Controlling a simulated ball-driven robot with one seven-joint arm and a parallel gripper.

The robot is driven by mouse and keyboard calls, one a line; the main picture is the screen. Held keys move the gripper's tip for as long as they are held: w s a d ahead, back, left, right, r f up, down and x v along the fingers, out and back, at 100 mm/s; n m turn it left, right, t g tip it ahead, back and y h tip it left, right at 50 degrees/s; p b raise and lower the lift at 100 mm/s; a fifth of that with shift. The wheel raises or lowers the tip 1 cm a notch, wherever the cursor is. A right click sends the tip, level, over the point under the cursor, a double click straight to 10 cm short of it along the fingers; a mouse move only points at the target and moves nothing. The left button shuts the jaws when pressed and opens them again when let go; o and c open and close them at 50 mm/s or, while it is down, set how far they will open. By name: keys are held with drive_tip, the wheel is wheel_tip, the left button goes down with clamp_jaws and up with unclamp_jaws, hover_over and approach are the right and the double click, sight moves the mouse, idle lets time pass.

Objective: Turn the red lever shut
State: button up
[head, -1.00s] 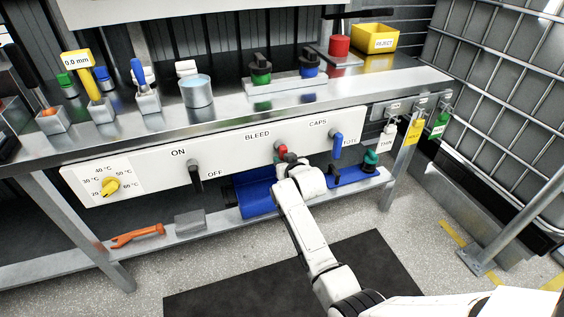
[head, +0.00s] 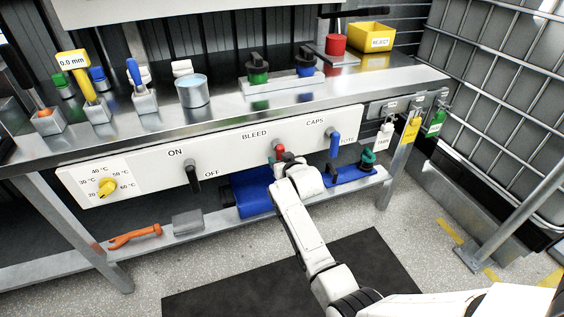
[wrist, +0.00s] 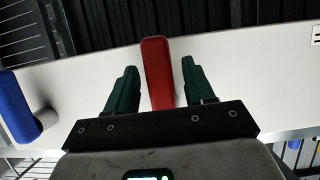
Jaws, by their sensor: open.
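The red lever (head: 279,149) is on the white panel under the bench, just below the word BLEED. In the head view its lower part is hidden behind my gripper (head: 287,160). In the wrist view the red lever (wrist: 158,75) runs up and down the picture, between the two dark green fingers of my gripper (wrist: 159,68). The fingers are open, one on each side, with a visible gap to the lever on both sides. I cannot tell how deep the lever sits between them.
A blue lever (head: 334,144) is close on the right; it shows at left in the wrist view (wrist: 18,108). A black lever (head: 193,177) and a yellow knob (head: 107,187) are farther left. A low shelf below holds a blue bin (head: 252,194) and an orange tool (head: 135,237).

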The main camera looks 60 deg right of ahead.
drive_tip(key=p+v, duration=0.1)
drive_tip(key=v, duration=0.9)
drive_tip(key=shift+s+a+p, duration=0.25)
drive_tip(key=shift+p, duration=0.1)
drive_tip(key=shift+r, duration=0.1)
